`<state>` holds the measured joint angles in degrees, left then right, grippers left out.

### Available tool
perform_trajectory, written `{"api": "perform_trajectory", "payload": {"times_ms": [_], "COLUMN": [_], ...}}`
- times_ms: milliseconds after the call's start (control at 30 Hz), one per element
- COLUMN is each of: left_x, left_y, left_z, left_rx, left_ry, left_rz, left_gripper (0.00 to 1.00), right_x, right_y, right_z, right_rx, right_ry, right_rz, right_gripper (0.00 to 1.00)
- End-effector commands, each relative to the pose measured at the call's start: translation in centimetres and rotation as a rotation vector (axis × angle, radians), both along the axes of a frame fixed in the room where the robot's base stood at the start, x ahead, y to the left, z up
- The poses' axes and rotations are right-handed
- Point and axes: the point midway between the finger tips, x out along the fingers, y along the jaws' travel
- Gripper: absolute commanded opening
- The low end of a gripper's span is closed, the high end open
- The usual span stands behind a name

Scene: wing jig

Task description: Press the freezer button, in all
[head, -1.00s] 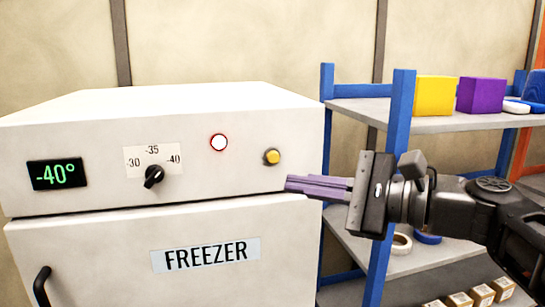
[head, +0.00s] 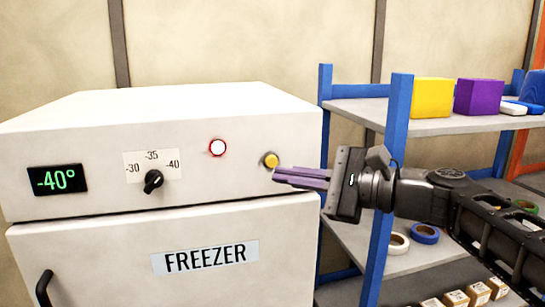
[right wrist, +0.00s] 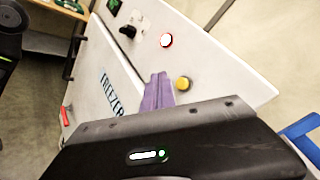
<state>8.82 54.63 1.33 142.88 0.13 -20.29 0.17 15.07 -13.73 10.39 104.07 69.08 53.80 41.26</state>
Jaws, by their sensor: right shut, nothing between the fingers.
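The white freezer (head: 90,120) stands at the left in the head view, with a FREEZER label on its door. Its yellow button (head: 271,160) is at the right of the front panel. It also shows in the right wrist view (right wrist: 183,84). A round white lamp with a red rim (head: 218,147) is left of the button. The dial (head: 153,181) points toward -40 and the display (head: 57,180) reads -40°. My right gripper (head: 276,174) has purple fingers, shut and empty, with tips just below and right of the button. Contact cannot be told. My left gripper is not in view.
A blue-posted shelf rack (head: 398,130) stands right of the freezer, behind my right arm. It holds a yellow box (head: 433,98), a purple box (head: 479,96), tape rolls (head: 425,233) and small cartons (head: 456,298). A black door handle (head: 43,286) is at the lower left.

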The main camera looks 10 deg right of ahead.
Motion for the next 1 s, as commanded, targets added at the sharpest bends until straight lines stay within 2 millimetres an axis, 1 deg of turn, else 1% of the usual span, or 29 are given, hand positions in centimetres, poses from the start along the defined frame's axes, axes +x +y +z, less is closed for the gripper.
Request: {"api": "perform_trajectory", "payload": {"times_ms": [33, 100, 300, 1000], "left_x": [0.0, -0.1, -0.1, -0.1], "left_y": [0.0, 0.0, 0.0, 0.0], "left_z": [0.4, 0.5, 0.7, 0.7], "left_rx": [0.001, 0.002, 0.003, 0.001], "left_ry": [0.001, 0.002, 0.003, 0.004], "left_rz": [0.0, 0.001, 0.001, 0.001], "left_gripper": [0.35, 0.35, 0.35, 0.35], "right_x": [0.7, 1.4, 2.6, 2.8], "right_y": [0.1, 0.1, 0.2, 0.2], "right_z": [0.1, 0.2, 0.0, 0.0], "right_rx": [0.001, 0.0, -0.001, -0.001], "right_ry": [0.002, 0.0, 0.001, -0.001], "right_rz": [0.001, 0.001, 0.001, 0.0], "right_gripper": [0.0, 0.0, 0.0, 0.0]}}
